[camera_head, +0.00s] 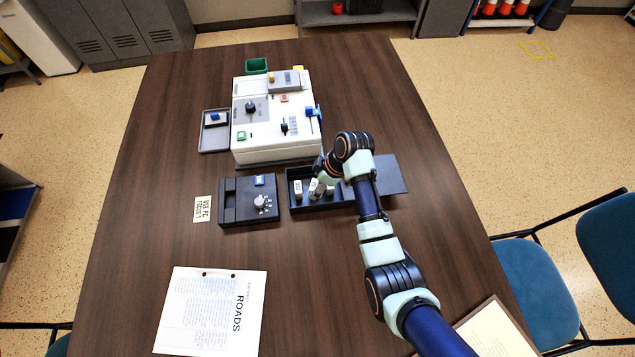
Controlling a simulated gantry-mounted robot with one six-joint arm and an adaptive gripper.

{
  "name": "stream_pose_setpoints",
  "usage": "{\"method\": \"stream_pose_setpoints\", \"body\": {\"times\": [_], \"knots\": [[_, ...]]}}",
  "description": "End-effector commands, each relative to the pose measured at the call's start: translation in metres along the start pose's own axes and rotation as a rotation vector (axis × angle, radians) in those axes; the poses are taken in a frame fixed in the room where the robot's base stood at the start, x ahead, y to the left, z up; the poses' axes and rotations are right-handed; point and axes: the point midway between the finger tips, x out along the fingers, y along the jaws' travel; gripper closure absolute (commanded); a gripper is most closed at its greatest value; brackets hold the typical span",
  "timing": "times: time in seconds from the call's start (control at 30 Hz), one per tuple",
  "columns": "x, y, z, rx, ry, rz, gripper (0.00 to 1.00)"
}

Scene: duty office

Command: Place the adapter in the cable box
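A black open box (293,208) sits near the table's middle, just in front of the white device; I take it to be the cable box. A few small white and grey pieces stand in it, one of them a labelled white piece (297,189). I cannot tell which piece is the adapter. My gripper (321,187) points down over the box, at these pieces. My wrist hides the box's right part. The fingers are too small and covered to show whether they hold anything.
A flat dark panel (388,174) lies right of the box. The white device (275,152) stands behind it. A black unit with a knob (230,186) is to the left. A ROADS sheet (211,310) lies in front. The table's right side is mostly clear.

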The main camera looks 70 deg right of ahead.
Motion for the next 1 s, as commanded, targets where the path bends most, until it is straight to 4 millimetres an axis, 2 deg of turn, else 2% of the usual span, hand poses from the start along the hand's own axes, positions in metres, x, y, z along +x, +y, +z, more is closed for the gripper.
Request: {"method": "stream_pose_setpoints", "body": {"times": [0.27, 0.37, 0.6, 0.7, 0.83, 1.0], "knots": [[-0.005, 0.0, -0.002, -0.001, 0.0, 0.001, 0.28], [-0.022, 0.001, -0.003, 0.0, 0.002, 0.003, 0.28], [-0.084, 0.001, -0.004, 0.001, 0.002, 0.003, 0.28], [-0.104, 0.001, -0.003, 0.001, 0.001, 0.003, 0.28], [-0.119, 0.001, -0.002, 0.001, 0.001, 0.001, 0.28], [-0.124, 0.0, -0.002, 0.0, 0.0, -0.001, 0.28]]}}
